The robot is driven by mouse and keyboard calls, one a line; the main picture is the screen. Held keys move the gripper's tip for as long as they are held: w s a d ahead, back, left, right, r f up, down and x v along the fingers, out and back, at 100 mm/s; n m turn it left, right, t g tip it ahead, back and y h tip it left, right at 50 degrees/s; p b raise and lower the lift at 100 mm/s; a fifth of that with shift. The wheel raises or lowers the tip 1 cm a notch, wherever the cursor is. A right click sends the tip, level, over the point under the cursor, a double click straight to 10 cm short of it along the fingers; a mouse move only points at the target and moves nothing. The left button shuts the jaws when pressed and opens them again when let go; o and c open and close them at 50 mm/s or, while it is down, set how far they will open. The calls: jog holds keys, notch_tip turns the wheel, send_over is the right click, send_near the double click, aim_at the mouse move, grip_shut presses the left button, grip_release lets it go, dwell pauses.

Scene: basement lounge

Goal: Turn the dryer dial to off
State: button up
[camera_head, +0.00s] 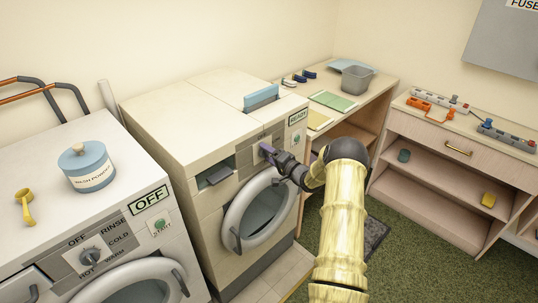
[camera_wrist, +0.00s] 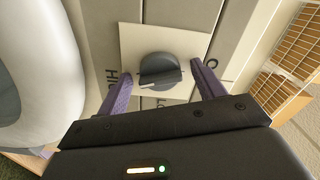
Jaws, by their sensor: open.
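The dryer (camera_head: 165,108) is the cream machine in the middle of the head view, with a READY sign and a round door. Its dark grey dial (camera_wrist: 160,72) sits on a pale plate in the wrist view. The dial's ridge lies nearly level in that picture. Letters reading HIGH show on the left, partly hidden letters below, and an O at the right. In the head view my gripper (camera_head: 268,151) hides the dial.
A washer (camera_head: 125,215) with an OFF sign and its own dial (camera_head: 91,256) stands at left, holding a blue jar (camera_head: 86,166) and yellow scoop (camera_head: 25,206). The dryer's round door (camera_head: 260,215) is just below my gripper. A desk and shelf unit (camera_head: 440,165) stand at right.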

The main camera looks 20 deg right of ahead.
jog(key=c, duration=1)
